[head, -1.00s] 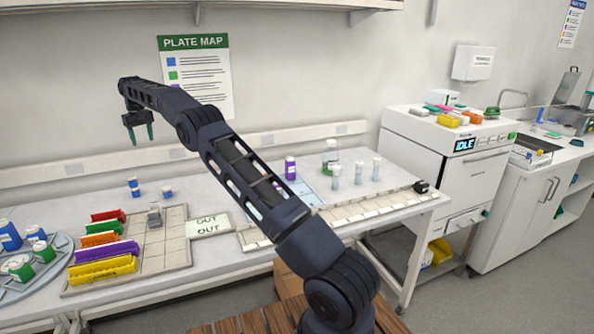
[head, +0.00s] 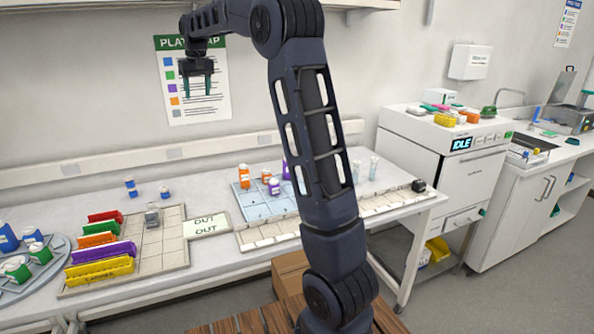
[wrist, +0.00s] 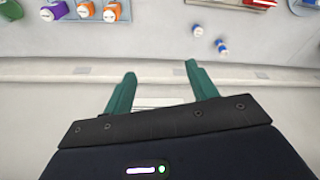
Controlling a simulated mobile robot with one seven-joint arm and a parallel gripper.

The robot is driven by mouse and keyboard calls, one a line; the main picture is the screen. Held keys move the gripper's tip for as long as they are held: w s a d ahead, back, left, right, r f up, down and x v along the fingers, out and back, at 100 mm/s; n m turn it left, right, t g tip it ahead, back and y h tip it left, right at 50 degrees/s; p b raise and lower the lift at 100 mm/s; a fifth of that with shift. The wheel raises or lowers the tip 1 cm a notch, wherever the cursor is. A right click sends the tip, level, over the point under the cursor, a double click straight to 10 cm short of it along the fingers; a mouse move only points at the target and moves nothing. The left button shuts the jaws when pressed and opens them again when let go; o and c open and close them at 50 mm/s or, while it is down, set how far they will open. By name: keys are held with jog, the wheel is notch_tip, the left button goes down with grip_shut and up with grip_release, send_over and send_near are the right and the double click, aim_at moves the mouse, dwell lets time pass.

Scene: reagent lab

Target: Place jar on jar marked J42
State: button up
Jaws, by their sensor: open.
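My gripper (head: 199,88) is open and empty, raised high in front of the wall poster, well above the bench. Its two teal fingers also show in the wrist view (wrist: 160,75), with nothing between them. An orange jar (head: 244,177) and a smaller orange jar (head: 266,176) stand on the blue mat (head: 257,206), with a purple jar (head: 274,187) beside them. Another purple jar (head: 286,171) is partly hidden by my arm. Small blue jars (head: 130,188) stand left, apart from the mat. I cannot read any label, so I cannot tell which jar is J42.
A round grey tray (head: 50,268) with blue and green jars is at far left. Bare bench lies behind the racks. A white cabinet (head: 425,165) stands right.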

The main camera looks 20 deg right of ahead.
jog(key=s+d+m, duration=0.1)
jog(key=s+d, duration=0.3)
jog(key=s, duration=0.4)
jog(key=s+d+t, duration=0.1)
jog(key=s+d, duration=0.4)
jog(key=s, duration=0.2)
jog(key=s+d+m, duration=0.1)
jog(key=s+d, duration=0.3)
jog(key=s, duration=0.4)
jog(key=s+d+f, duration=0.3)
jog(key=s+f, duration=0.4)
jog(key=s, duration=0.4)
jog(key=s+d+f+m+t, duration=0.1)
jog(key=s+d+f, duration=0.2)
jog(key=s+f, duration=0.4)
jog(key=s, duration=0.4)
jog(key=shift+s+d+f+t+h, duration=0.15)
jog(key=shift+s+f+t+h, duration=0.15)
jog(key=shift+s+f+h, duration=0.1)
